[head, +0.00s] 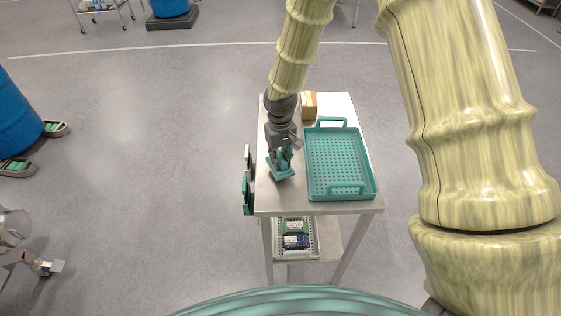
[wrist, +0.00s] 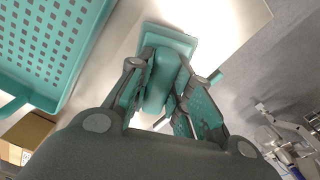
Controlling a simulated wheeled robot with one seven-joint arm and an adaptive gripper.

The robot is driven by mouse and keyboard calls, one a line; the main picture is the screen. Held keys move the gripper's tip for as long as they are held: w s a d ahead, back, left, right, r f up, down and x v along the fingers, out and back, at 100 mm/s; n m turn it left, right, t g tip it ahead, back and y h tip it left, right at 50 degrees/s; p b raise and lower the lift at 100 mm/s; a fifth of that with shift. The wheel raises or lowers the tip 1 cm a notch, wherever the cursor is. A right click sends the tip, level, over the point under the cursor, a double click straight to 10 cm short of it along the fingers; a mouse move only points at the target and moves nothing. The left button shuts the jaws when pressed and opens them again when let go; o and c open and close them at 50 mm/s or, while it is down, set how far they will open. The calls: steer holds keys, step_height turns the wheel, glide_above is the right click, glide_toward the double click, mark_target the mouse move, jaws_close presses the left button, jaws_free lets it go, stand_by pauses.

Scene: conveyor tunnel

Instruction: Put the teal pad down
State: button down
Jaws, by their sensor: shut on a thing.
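The teal pad (head: 281,171) is in my gripper (head: 281,157), over the left part of the white table top (head: 274,200). In the wrist view the teal pad (wrist: 172,38) shows a flat plate with a narrower block, and the fingers of my gripper (wrist: 166,82) are closed on that block from both sides. The pad lies left of the teal tray, apart from it. Whether its underside touches the table top, I cannot tell.
A teal perforated tray (head: 375,190) with two handles fills the right of the table. A cardboard box (head: 309,106) stands at the back. Teal and dark items hang at the table's left edge (head: 247,195). A lower shelf holds a basket (head: 314,250). Bare table shows in front of the pad.

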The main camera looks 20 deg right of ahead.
mark_target(281, 157)
steer(key=shift+f+p, duration=0.45)
steer(key=shift+f, duration=0.75)
steer(key=shift+f, duration=0.15)
steer(key=c, duration=1.3)
jaws_free()
steer(key=shift+r+b, duration=1.9)
steer(key=shift+r, duration=4.25)
